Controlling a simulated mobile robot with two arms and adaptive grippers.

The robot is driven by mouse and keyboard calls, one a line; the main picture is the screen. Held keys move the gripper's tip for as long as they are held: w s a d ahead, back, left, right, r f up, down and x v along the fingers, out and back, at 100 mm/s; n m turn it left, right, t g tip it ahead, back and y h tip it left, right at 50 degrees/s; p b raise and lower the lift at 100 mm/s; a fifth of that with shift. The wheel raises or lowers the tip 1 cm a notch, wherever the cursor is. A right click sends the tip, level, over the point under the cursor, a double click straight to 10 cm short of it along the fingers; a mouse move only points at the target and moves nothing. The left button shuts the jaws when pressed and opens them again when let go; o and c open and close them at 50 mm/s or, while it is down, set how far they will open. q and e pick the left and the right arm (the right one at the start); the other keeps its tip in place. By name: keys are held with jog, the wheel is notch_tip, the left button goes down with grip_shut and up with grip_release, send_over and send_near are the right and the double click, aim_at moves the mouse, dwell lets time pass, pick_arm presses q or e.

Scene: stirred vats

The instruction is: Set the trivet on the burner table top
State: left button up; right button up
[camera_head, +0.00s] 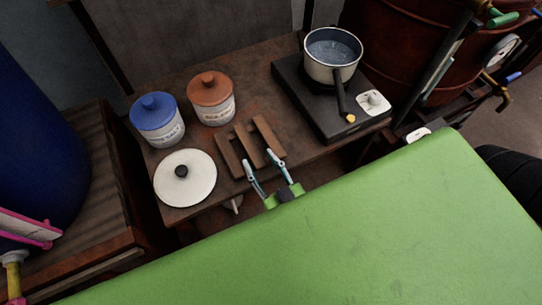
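The trivet (249,143), made of brown wooden slats, appears to lie flat on the rusty brown burner table top (257,62), near its front edge. My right gripper (258,159) reaches in from the front. Its fingers are spread at the trivet's near side, with the near end of the middle slat between the tips. I cannot tell whether the fingers touch the wood.
A white lid (200,178), a blue-lidded jar (165,130) and a brown-lidded jar (217,107) stand left of the trivet. A black burner (310,100) with a pot (332,66) stands to the right. Bare table shows between trivet and burner.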

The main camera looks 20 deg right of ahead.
jog(key=s+r, duration=0.1)
jog(key=s, duration=0.6)
jog(key=s+a+f+n+g+y, duration=0.1)
jog(key=s+f+g, duration=0.3)
jog(key=f, duration=1.1)
jog(key=s+f+n+g, duration=0.1)
jog(key=s+f+g, duration=0.3)
jog(key=f, duration=1.1)
jog(key=s+d+f+g+h, duration=0.1)
jog(key=s+d+f+g, duration=0.2)
jog(key=s+d+f, duration=0.2)
jog(key=s+d+f+g, duration=0.4)
jog(key=s+d+f, duration=0.1)
jog(key=s+f, duration=0.5)
jog(key=shift+s+d+h, duration=0.35)
jog(key=shift+s+h, duration=0.05)
jog(key=shift+s, duration=0.45)
